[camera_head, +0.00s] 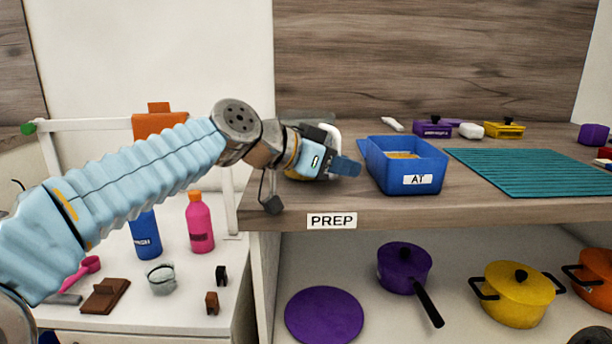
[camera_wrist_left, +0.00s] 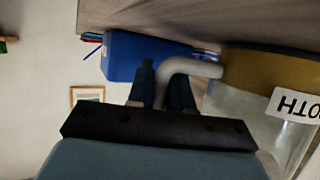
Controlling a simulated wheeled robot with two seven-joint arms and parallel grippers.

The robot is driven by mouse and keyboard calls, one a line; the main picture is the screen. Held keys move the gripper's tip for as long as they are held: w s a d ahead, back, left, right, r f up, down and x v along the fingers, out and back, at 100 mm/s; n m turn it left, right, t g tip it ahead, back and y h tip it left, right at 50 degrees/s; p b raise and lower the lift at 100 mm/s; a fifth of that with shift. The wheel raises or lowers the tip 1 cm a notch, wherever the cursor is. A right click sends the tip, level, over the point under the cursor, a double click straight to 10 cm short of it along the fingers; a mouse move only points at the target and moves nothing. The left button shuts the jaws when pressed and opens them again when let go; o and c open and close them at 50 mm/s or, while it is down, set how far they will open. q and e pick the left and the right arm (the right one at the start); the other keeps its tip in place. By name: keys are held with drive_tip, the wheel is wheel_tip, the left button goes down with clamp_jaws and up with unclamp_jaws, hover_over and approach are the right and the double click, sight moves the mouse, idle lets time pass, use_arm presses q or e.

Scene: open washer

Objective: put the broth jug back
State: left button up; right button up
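The broth jug (camera_wrist_left: 250,75) is clear with a yellow-brown band and a white label that appears upside down in the left wrist view. Its pale curved handle (camera_wrist_left: 175,69) runs between the two dark fingers of my left gripper (camera_wrist_left: 163,92), which look closed on it. In the head view my left gripper (camera_head: 343,166) is at the left end of the PREP counter, beside the blue bin. The jug is mostly hidden behind my wrist there; its pale handle (camera_head: 332,131) shows. I cannot tell whether the jug touches the counter. My right gripper is out of view.
The blue bin (camera_head: 418,181) labelled AT stands close right of my gripper. A teal ribbed mat (camera_head: 535,172) lies farther right, with small purple and yellow containers (camera_head: 504,129) behind. Below left, a white surface holds a blue bottle (camera_head: 145,235) and a pink bottle (camera_head: 200,226).

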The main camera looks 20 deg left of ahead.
use_arm(q)
drive_tip(key=shift+c, duration=0.7)
drive_tip(key=o, duration=0.9)
drive_tip(key=c, duration=0.4)
drive_tip(key=v, duration=0.9)
drive_tip(key=shift+p, duration=0.3)
